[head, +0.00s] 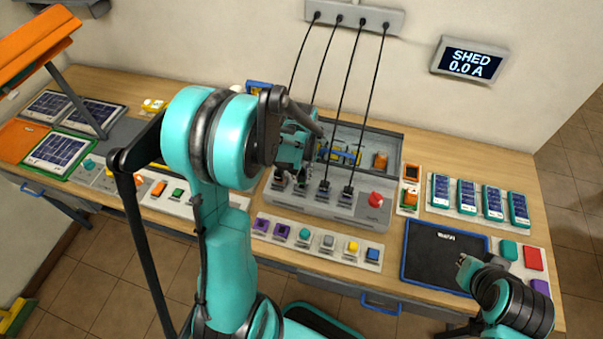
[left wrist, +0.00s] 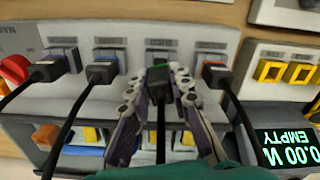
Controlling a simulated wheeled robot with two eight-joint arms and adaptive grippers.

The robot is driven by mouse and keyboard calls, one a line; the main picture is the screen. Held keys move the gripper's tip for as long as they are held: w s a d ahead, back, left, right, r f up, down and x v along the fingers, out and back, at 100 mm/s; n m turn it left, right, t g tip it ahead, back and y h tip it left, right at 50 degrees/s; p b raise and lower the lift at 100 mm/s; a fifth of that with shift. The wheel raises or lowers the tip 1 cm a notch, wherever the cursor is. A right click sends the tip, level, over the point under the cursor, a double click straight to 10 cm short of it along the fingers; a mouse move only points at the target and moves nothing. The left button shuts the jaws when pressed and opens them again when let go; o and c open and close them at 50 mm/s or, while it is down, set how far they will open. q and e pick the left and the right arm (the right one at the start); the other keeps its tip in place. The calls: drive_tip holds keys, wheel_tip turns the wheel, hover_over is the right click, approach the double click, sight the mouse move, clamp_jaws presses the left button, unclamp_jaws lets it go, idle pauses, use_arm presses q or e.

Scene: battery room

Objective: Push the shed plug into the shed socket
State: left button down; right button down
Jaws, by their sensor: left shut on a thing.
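My left gripper (head: 290,172) reaches down to the grey socket box (head: 340,204) on the bench. In the left wrist view its two fingers (left wrist: 160,88) are shut on a black plug (left wrist: 160,76), whose cable runs back between them. The plug is at the third socket (left wrist: 158,54) from the left there; I cannot tell how deep it sits. Other black plugs (left wrist: 103,70) stand at the neighbouring sockets. The small socket labels are unreadable, so I cannot confirm which is the shed socket. My right gripper (head: 466,264) is over the dark mat, its jaw state unclear.
A wall screen (head: 469,62) reads SHED 0.0 A. Black cables hang from a grey wall strip (head: 355,17) to the box. A red knob (head: 376,200) is at the box's right. Coloured button blocks (head: 318,242) line the bench front. Another display (left wrist: 288,148) reads 0.00 W EMPTY.

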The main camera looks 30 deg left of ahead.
sight(301, 181)
use_arm(q)
drive_tip(key=shift+f+b, duration=0.4)
drive_tip(key=shift+f, duration=0.55)
idle(0.8)
drive_tip(key=shift+f+b, duration=0.6)
drive_tip(key=shift+b, duration=0.25)
drive_tip(key=c, duration=1.7)
unclamp_jaws()
drive_tip(key=shift+r+p, duration=4)
drive_tip(key=shift+r, duration=1.6)
